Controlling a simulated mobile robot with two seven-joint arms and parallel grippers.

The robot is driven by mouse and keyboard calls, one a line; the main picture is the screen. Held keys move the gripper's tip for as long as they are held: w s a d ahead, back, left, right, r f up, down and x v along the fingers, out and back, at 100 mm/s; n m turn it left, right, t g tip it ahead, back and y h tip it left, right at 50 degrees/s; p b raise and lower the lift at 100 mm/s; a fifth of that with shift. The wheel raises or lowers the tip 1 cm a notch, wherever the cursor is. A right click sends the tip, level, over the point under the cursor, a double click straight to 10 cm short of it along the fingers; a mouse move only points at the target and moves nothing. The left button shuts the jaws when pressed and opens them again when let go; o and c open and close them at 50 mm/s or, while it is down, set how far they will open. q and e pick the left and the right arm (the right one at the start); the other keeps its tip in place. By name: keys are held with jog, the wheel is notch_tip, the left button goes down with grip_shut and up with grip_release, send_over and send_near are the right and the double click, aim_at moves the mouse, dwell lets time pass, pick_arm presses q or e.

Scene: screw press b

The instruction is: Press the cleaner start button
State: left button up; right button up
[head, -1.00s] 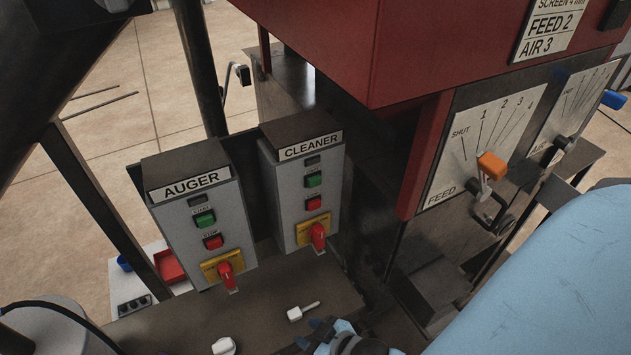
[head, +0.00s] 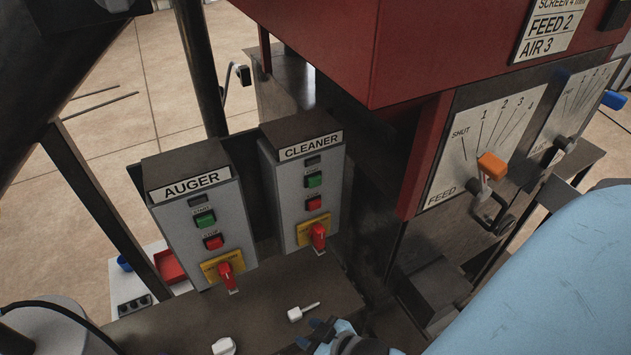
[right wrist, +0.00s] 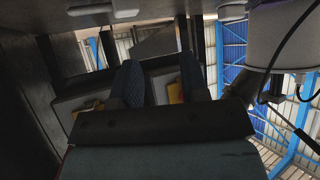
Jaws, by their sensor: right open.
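The grey cleaner box (head: 294,215) stands upright right of the auger box, its label reading CLEANER. On its face are a green button (head: 313,181), a red button (head: 313,202) and a red rotary switch (head: 319,236) on a yellow plate. The green button is the cleaner start button; its small label is hard to read. My right gripper (head: 314,335) is at the bottom edge of the head view, below and apart from the cleaner box. In the right wrist view its two fingers (right wrist: 158,84) are spread with nothing held between them. My left gripper does not show.
The auger box (head: 188,245) has similar buttons and a red switch. A white-handled piece (head: 295,314) lies on the dark shelf (head: 190,325). The red housing (head: 320,40) overhangs behind, and the feed lever (head: 491,166) with an orange knob is at right.

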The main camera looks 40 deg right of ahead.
grip_shut()
dwell(1.7)
